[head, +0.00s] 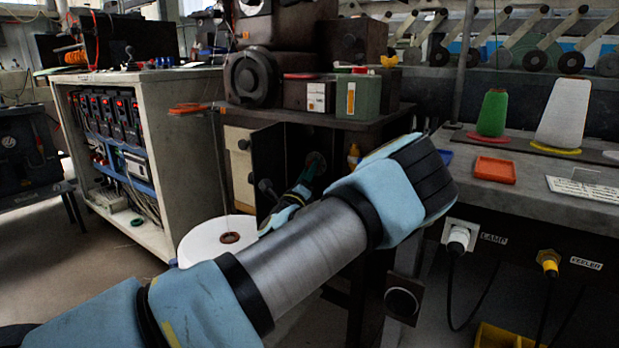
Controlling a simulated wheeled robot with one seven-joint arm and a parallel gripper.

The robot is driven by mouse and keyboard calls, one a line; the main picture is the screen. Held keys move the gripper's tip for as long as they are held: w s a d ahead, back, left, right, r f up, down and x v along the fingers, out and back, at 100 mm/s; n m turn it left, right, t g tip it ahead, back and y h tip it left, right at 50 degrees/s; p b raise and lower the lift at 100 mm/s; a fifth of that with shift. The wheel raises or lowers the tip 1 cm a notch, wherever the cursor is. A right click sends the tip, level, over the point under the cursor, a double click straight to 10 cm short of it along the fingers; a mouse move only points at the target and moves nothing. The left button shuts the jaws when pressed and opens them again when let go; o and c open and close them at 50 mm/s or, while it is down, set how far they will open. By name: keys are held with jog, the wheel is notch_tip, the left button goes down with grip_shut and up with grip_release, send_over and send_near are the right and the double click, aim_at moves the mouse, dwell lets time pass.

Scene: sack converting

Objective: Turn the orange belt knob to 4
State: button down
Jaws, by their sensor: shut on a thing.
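My arm crosses the middle of the head view, bends at the right, and its far end comes back behind the forearm. My gripper (314,168) is small and dark there, at the dark panel under the machine's bench. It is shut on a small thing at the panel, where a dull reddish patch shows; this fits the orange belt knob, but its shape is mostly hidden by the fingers. Its pointer and any numbers around it cannot be read from here.
A black knob (266,188) stands out left of the gripper. A white reel (217,240) is on the floor below. A yellow-orange bottle (353,156) is right of the gripper. A grey bench (540,190) with an orange tray (494,170) and thread cones is at right.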

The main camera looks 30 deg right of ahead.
jog(key=shift+f+m+g+h+b, duration=0.15)
jog(key=shift+m+g+h+b, duration=0.3)
jog(key=shift+m, duration=0.75)
jog(key=c, duration=0.5)
grip_release()
jog(key=shift+a, duration=0.1)
jog(key=v, duration=1)
jog(key=shift+s+a+f+p, duration=0.15)
jog(key=shift+s+a+p, duration=0.05)
jog(key=shift+p, duration=0.1)
